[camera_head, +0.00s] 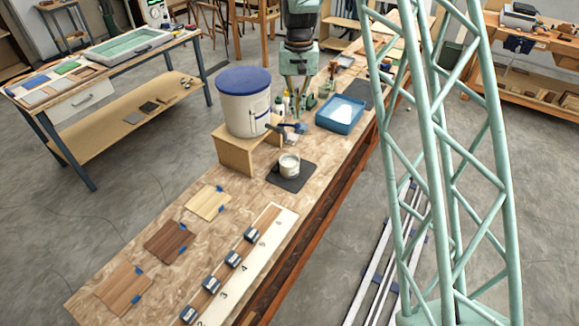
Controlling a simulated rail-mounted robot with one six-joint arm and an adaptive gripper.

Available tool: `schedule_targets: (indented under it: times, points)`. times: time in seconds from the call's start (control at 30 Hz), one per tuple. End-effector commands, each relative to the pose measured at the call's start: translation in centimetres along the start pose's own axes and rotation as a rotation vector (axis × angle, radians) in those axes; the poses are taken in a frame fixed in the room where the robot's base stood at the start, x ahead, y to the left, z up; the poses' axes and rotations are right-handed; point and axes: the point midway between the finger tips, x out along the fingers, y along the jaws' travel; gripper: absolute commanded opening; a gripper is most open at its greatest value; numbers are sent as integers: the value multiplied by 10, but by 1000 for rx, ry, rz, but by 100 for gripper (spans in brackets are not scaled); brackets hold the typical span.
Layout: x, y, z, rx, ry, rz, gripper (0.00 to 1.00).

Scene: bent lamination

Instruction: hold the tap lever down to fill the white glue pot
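The white glue pot (289,168) stands upright on a dark mat (283,183) on the long bench. A pale surface shows inside its rim, but I cannot tell how full it is. A large white tub (240,113) with a blue lid stands on a wooden stand (234,154) behind and left of the pot. A small dark tap with a lever (275,130) juts from the tub's lower right, above and behind the pot. My gripper (298,98) points down beyond the tub, apart from the lever. Its fingers are too small to read as open or shut.
A blue tray (341,113) with white contents sits right of the tub, near small bottles (280,104). Wood samples (170,242) and a numbered strip with dark blocks (233,259) lie on the near bench. A side table (130,54) stands left.

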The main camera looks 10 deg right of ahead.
Motion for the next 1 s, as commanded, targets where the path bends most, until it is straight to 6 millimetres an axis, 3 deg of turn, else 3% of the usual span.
schedule_targets:
  times: [0.23, 1.0]
  points:
    - [-23, 0, 0, 0, 0, 0, 0]
    - [-29, 1, 4, -2, 4, -1, 0]
